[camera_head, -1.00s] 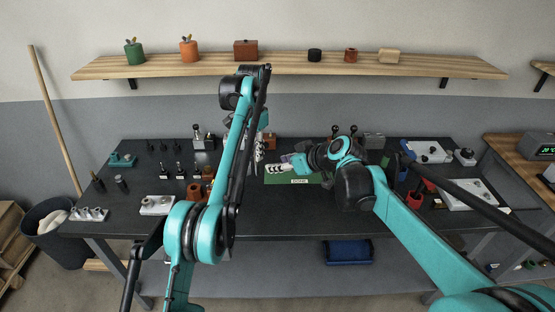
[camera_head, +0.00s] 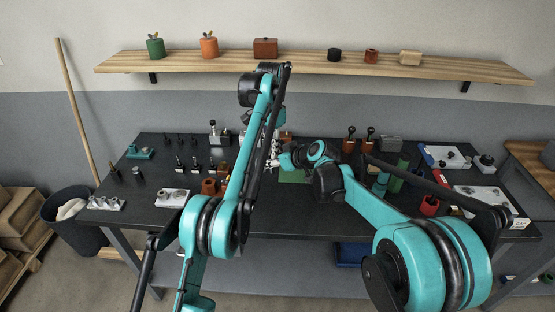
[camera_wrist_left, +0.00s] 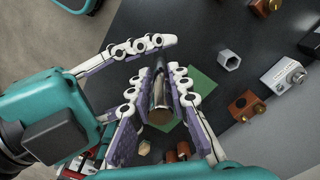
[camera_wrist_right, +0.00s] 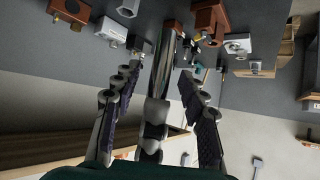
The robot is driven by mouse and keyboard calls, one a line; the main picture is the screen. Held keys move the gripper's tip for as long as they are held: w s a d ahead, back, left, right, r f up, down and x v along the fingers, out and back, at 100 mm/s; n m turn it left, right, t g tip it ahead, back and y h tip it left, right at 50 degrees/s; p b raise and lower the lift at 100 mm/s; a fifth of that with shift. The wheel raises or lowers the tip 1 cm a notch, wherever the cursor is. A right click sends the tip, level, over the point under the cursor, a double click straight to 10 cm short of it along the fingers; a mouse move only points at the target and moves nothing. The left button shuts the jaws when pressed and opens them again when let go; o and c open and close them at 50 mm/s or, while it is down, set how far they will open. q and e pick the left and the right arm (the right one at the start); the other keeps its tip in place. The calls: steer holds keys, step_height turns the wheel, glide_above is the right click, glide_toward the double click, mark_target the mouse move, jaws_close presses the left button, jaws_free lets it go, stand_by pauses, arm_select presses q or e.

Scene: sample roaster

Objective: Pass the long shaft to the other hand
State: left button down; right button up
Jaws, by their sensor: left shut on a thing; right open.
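The long shaft is a shiny metal cylinder, seen between fingers in the left wrist view (camera_wrist_left: 160,92) and running upward in the right wrist view (camera_wrist_right: 161,65). My left gripper (camera_wrist_left: 158,78) is shut on it. In the head view my two grippers meet above the middle of the bench, my left one (camera_head: 273,155) beside my right one (camera_head: 285,160). There the arms and fingers mostly hide the shaft.
The dark bench (camera_head: 150,225) holds a green mat (camera_head: 292,177) below the grippers. Small tools and a grey block (camera_head: 172,197) stand to the left. A green cylinder (camera_head: 400,176), a red cup (camera_head: 430,206) and white plates (camera_head: 484,199) are at the right. A wooden shelf (camera_head: 290,66) hangs behind.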

steer(key=shift+a, duration=0.1)
jaws_close()
arm_select(q)
steer(key=c, duration=1.3)
jaws_free()
steer(key=shift+c, duration=0.2)
steer(key=shift+r, duration=0.1)
